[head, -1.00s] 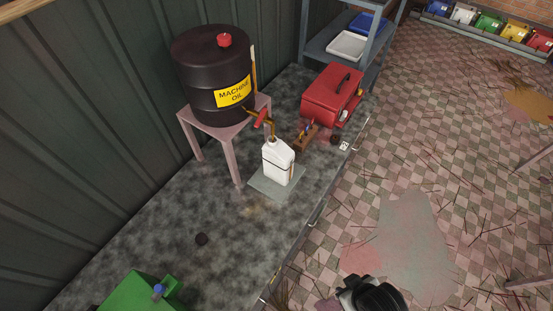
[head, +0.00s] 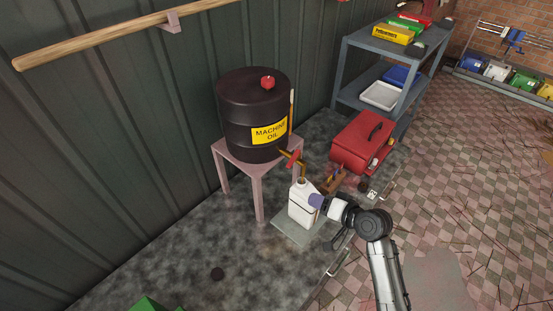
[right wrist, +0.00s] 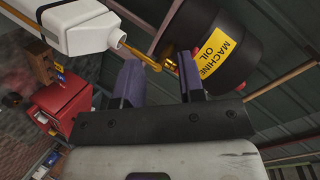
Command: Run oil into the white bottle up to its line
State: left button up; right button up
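The white bottle (head: 302,203) stands upright on a grey plate (head: 289,232), its neck below the spout of the brass tap (head: 301,169). The tap has a red lever (head: 293,157) and comes from the black machine oil drum (head: 252,112). My right gripper (head: 317,201) is at the bottle's right side in the head view; I cannot tell whether it touches. In the right wrist view its fingers (right wrist: 160,82) are apart with nothing between them. The bottle (right wrist: 82,27) and tap (right wrist: 184,62) lie beyond the fingertips. My left gripper is out of view.
The drum stands on a pink stand (head: 259,172). A red toolbox (head: 361,141) and a small wooden holder (head: 333,181) are behind and right of the bottle. A green container (head: 147,304) shows at the bottom left. The bench in front of the stand is mostly clear.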

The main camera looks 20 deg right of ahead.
aim_at(294, 159)
jog(key=w+a+r+m+t+b, duration=0.1)
jog(key=w+a+m+t+b, duration=0.1)
jog(key=w+m, duration=0.2)
jog(key=w+a+r+m+t+b, duration=0.2)
jog(key=w+a+m, duration=0.1)
jog(key=w, duration=0.8)
jog(key=shift+w+m+t+y+b, duration=0.3)
jog(key=shift+m+b, duration=0.1)
jog(key=shift+m, duration=0.4)
jog(key=shift+r, duration=0.1)
jog(key=c, duration=0.3)
grip_shut()
